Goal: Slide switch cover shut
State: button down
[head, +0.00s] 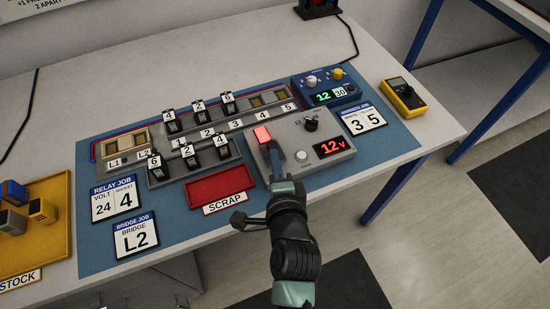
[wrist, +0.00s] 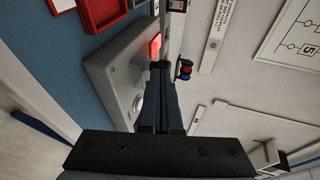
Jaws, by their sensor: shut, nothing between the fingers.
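A grey control box (head: 315,155) on the blue mat carries a red switch cover (head: 262,135), a black knob, a white button and a red display reading 12 V. I cannot tell how far the cover is slid. My gripper (head: 271,145) is shut and empty, its fingertips just in front of the red cover. In the wrist view the shut fingertips (wrist: 161,66) are close to the lit red cover (wrist: 155,46); I cannot tell whether they touch it. The fingers hide part of the box's left side.
A red scrap tray (head: 220,186) lies left of the box. Relay sockets with several numbered relays (head: 198,105) stand behind it. A blue power unit (head: 330,88) and a yellow meter (head: 403,97) are at the back right. A yellow stock tray (head: 60,240) is at the left.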

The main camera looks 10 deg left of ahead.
aim_at(265, 146)
jog(key=shift+w, duration=0.1)
jog(key=shift+w+a+r, duration=0.1)
jog(key=shift+w+a, duration=0.1)
jog(key=shift+w, duration=0.15)
jog(key=w+a, duration=0.1)
jog(key=w+p, duration=0.1)
jog(key=w, duration=0.1)
jog(key=w+a, duration=0.1)
jog(key=shift+w+a, duration=0.3)
jog(key=shift+w+a+r, duration=0.1)
jog(key=shift+a, duration=0.05)
